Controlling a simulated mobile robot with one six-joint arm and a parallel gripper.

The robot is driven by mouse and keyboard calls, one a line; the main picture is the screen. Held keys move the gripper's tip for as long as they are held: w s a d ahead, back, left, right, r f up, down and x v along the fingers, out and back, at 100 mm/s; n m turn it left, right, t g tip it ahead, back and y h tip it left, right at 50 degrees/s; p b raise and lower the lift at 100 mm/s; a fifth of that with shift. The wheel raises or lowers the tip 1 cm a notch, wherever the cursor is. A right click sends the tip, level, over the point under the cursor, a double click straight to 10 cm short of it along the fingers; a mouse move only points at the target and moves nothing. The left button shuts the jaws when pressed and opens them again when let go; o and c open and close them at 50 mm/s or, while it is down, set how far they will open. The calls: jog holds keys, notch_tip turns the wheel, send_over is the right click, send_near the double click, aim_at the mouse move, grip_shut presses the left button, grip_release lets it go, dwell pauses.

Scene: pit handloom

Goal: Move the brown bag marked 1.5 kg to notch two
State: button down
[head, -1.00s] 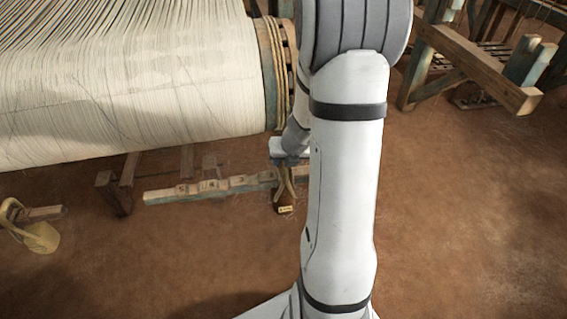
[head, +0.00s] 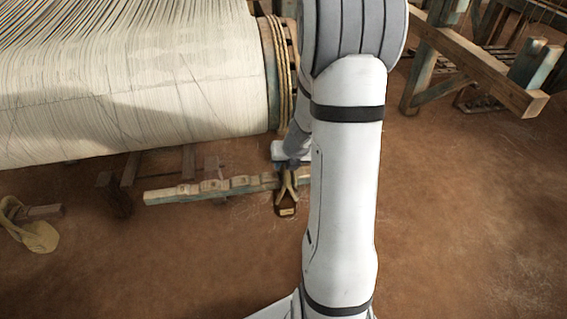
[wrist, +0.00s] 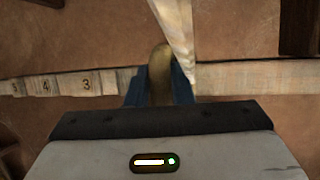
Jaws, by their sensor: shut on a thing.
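My gripper (head: 289,168) is shut on the tan loop (head: 287,186) of a small brown bag (head: 286,203). The bag hangs below the jaws with a yellow tag on its front; the tag's writing is too small to read. The notched wooden beam (head: 165,196) runs left from behind the bag, and its right end is hidden by my arm. In the wrist view, the loop (wrist: 160,62) shows between the blue fingers, and the beam (wrist: 65,84) bears the numbers 3, 4 and 5 left of them. Notch two is not clearly visible, and the bag's body is hidden there.
A yellowish bag (head: 38,236) lies at far left by a short wooden bar. The large warp roller (head: 130,110) stands above and behind the beam. In the wrist view, a pale strip (wrist: 174,30) crosses close to the loop. The brown floor in front is clear.

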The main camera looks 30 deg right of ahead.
jog(key=shift+f, duration=0.2)
dwell(0.6)
jog(key=c, duration=1.2)
grip_release()
jog(key=shift+f, duration=0.1)
jog(key=s+a+r+n+y+p, duration=0.1)
jog(key=s+a+r+n+p, duration=0.25)
jog(key=r+n, duration=0.4)
jog(key=s+a+r+n+g+p, duration=0.1)
jog(key=s+a+r+n+p, duration=0.1)
jog(key=a+r+n+p, duration=0.5)
jog(key=s+a+r+n+y+p, duration=0.1)
jog(key=s+r+n, duration=0.3)
jog(key=r, duration=0.6)
jog(key=s+a+r+n+h+p, duration=0.1)
jog(key=s+r+n+p, duration=0.1)
jog(key=n, duration=0.5)
jog(key=s+a+r+n+g+h+p, duration=0.1)
jog(key=s+r+n+p, duration=0.1)
jog(key=s+r+n, duration=0.2)
jog(key=s+a+r+n+p, duration=0.1)
jog(key=s+r+n, duration=0.2)
jog(key=n, duration=0.7)
jog(key=shift+s+r+h+p, duration=0.2)
jog(key=shift+r, duration=0.3)
jog(key=shift+s+r+h+p, duration=0.2)
jog(key=shift+r, duration=0.25)
